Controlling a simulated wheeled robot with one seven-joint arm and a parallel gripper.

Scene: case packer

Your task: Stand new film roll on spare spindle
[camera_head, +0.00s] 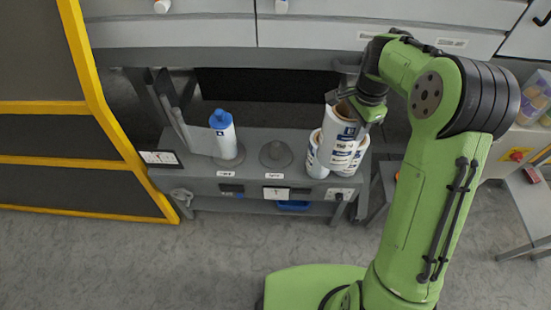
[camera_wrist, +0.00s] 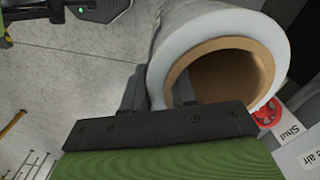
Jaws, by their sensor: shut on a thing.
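My gripper (camera_head: 357,106) is shut on a white film roll (camera_head: 342,128) with a brown core and dark print, at the right end of the grey shelf (camera_head: 245,180). In the wrist view one finger is inside the roll's brown core (camera_wrist: 178,70) and the other is outside its wall; my gripper (camera_wrist: 158,92) pinches the wall. The held roll is slightly tilted and overlaps other white rolls (camera_head: 314,158) behind and below it; I cannot tell if it touches them. An empty grey spindle (camera_head: 276,153) with a round base stands left of the rolls.
Drawers (camera_head: 330,32) overhang the shelf at the back. A yellow-framed dark panel (camera_head: 95,70) is at the left. A red knob (camera_wrist: 268,112) shows beside the roll in the wrist view.

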